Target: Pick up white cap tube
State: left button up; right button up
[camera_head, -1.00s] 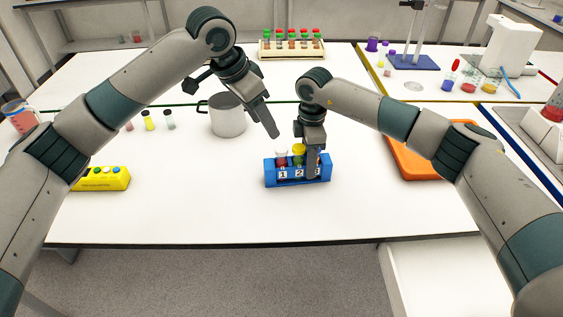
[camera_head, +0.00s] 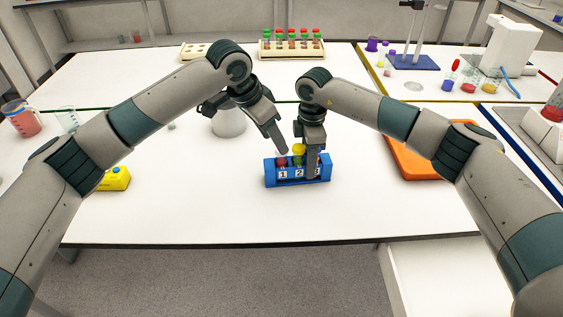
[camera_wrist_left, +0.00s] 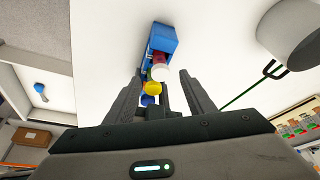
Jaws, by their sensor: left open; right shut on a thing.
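The blue rack (camera_head: 298,181) stands on the white table, with slots numbered 1, 2 and 3. The white cap tube (camera_wrist_left: 161,72) with red contents stands in slot 1, and its cap is mostly hidden in the head view. A yellow cap tube (camera_head: 299,150) stands in slot 2, and a blue cap (camera_wrist_left: 148,100) shows beyond it in the left wrist view. My left gripper (camera_head: 282,149) is open just above slot 1, with its fingers on either side of the white cap. My right gripper (camera_head: 311,176) is shut on the rack near slot 3.
A grey pot (camera_head: 229,122) stands behind and left of the rack. An orange tray (camera_head: 408,164) lies to the right, and a yellow box (camera_head: 117,179) to the left. A wooden rack of tubes (camera_head: 291,54) stands at the back. The table front is clear.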

aim_at(282, 164)
pick_arm(q)
jog(key=shift+x, duration=2.55)
grip_shut()
